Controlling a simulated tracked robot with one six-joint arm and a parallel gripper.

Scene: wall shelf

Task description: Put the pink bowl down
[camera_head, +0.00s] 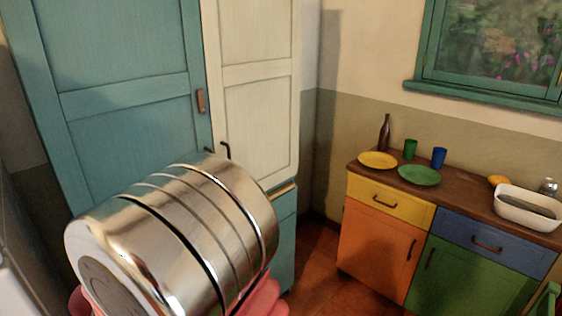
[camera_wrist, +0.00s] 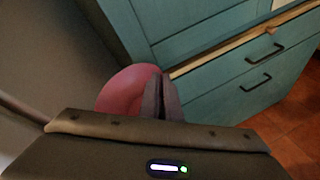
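The pink bowl (camera_wrist: 124,92) shows in the wrist view, partly hidden behind my gripper. My gripper (camera_wrist: 161,94) has its dark fingers close together on the bowl's edge and holds it in front of the teal cabinet. In the head view, parts of the pink bowl (camera_head: 262,298) show below my metal arm, which hides the rest of it and my gripper.
A tall teal and cream cabinet (camera_head: 135,98) stands behind my arm. At the right, a wooden counter (camera_head: 460,199) bears a yellow plate (camera_head: 377,160), a green plate (camera_head: 419,175), two cups, a bottle and a white basin (camera_head: 527,212). Red floor (camera_head: 318,262) lies between.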

